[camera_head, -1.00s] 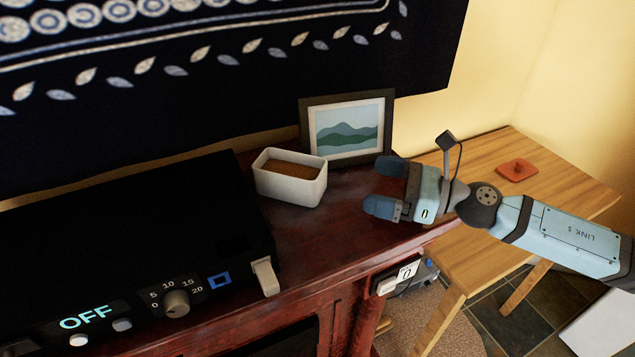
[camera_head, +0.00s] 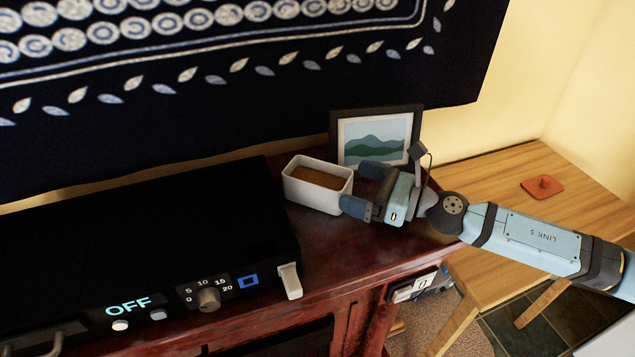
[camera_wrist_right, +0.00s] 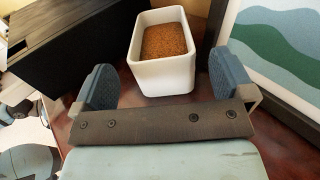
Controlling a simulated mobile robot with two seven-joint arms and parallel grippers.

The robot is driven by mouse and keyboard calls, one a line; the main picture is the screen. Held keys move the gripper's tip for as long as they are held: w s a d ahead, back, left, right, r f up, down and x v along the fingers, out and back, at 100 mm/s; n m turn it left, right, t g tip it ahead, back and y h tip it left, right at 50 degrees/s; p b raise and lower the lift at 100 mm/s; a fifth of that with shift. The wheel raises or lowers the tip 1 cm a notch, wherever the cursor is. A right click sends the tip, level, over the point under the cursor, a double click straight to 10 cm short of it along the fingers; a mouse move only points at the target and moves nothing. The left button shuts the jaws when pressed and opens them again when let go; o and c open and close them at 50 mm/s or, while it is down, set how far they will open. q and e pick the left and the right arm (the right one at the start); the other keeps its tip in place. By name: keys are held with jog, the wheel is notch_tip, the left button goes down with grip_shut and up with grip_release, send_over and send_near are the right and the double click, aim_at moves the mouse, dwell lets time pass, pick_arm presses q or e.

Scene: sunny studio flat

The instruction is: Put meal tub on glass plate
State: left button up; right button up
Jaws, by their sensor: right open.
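The meal tub (camera_head: 306,194) is a white, rounded rectangular tub with brown food inside. It stands upright on the dark red wooden top, just right of the black appliance. My right gripper (camera_head: 362,188) is open and empty at the tub's right end. In the right wrist view the tub (camera_wrist_right: 163,76) stands ahead of the open right gripper (camera_wrist_right: 160,80), lined up between its two fingers and not clasped. I see no glass plate in either view. My left gripper is not in view.
A black appliance (camera_head: 150,240) reading OFF, with a knob, stands left of the tub. A framed picture (camera_head: 378,140) stands close behind the tub and gripper. A wooden table (camera_head: 500,185) at the right holds a small orange-red square piece (camera_head: 542,187).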

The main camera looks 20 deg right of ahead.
aim_at(349, 183)
jog(key=p+x, duration=0.2)
jog(key=x, duration=0.2)
jog(key=shift+w+a+f, duration=0.1)
jog(key=shift+w+f, duration=0.05)
jog(key=shift+w, duration=0.1)
jog(key=shift+w+a+f, duration=0.15)
jog(key=shift+w+a, duration=0.1)
jog(key=shift+a, duration=0.05)
jog(key=c, duration=1.1)
